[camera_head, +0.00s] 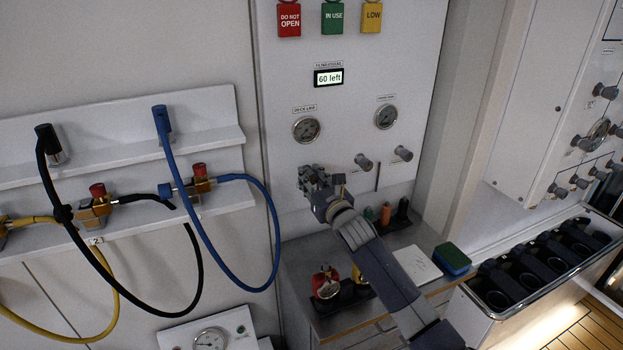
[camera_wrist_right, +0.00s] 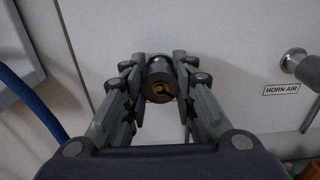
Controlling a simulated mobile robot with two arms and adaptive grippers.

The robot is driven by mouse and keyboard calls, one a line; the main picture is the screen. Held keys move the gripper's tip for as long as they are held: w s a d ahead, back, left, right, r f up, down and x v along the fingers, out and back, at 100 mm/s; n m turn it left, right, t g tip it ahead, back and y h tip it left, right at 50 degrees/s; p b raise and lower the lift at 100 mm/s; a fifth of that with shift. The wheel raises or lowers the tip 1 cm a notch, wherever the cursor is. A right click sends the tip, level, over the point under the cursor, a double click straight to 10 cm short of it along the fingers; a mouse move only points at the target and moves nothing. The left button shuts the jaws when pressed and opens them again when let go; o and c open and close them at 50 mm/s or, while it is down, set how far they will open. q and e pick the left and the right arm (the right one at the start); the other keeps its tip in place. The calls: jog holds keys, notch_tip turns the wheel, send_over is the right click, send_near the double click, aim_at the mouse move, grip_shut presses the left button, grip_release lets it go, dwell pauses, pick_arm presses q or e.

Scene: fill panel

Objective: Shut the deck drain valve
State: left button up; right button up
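My right gripper (camera_head: 318,182) is up against the white panel (camera_head: 345,100), below the left gauge. In the right wrist view its two fingers (camera_wrist_right: 159,82) stand on either side of a dark round knob (camera_wrist_right: 158,68) with a brass-coloured centre, and seem to touch it on both sides. The head view mostly hides this knob behind the gripper. No deck drain label is readable, so I cannot tell from lettering whether this is that valve. My left gripper is not in view.
Two grey knobs, one left (camera_head: 363,162) and one right (camera_head: 403,153), stick out to the right of my gripper. A HORN AIR label (camera_wrist_right: 282,89) sits near another knob (camera_wrist_right: 305,67). A blue hose (camera_head: 272,215) hangs left. A cluttered counter (camera_head: 300,255) lies below.

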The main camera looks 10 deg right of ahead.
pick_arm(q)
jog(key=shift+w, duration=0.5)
